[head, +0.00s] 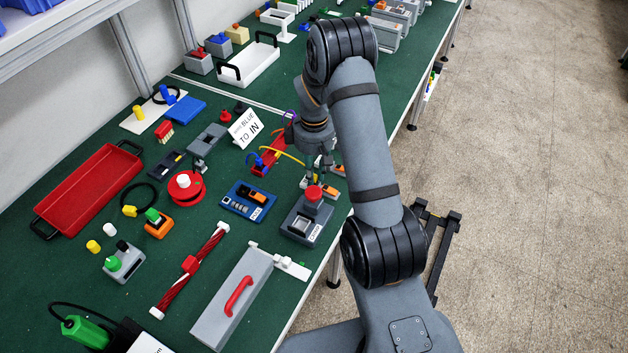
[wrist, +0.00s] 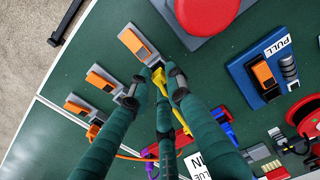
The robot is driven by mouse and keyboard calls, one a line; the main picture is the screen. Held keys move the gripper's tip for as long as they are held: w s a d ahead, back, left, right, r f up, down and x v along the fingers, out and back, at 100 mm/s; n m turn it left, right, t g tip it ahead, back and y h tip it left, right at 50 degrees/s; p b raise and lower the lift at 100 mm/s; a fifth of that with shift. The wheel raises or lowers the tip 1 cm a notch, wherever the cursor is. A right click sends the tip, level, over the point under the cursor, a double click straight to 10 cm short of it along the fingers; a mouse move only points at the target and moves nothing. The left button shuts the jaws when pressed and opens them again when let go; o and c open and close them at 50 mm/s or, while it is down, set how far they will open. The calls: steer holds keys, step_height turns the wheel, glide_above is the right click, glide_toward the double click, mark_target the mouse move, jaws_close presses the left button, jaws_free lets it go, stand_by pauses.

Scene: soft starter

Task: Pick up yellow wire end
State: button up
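The yellow wire arcs beside my gripper in the head view (head: 285,155). In the wrist view its yellow end (wrist: 159,80) lies between my fingertips, near a grey block with an orange top (wrist: 135,43). My gripper (wrist: 154,88) looks open, its fingertips apart on either side of the yellow end; I see no clear grip on it. In the head view my gripper (head: 318,174) points down behind the red-button box, its fingertips partly hidden. The wire's lower run is partly covered by my fingers in the wrist view.
More grey-and-orange blocks (wrist: 104,80) stand in a row nearby. A red button on a grey box (head: 313,196) is close to my gripper. A blue unit (head: 248,202), a red wire base (head: 268,158) and an "IN" sign (head: 245,128) are close by.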

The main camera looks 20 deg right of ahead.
jaws_close()
steer(key=shift+w+r, duration=0.1)
steer(key=shift+r, duration=0.45)
step_height(320, 180, up, 3)
steer(key=shift+f+b, duration=0.2)
steer(key=shift+b, duration=0.4)
steer(key=s+d+r+b, duration=0.1)
steer(key=s+d+r, duration=0.5)
steer(key=d+r, duration=0.2)
steer(key=shift+s+d, duration=0.15)
steer(key=shift+d, duration=0.9)
steer(key=shift+f+b, duration=0.1)
steer(key=shift+b, duration=0.2)
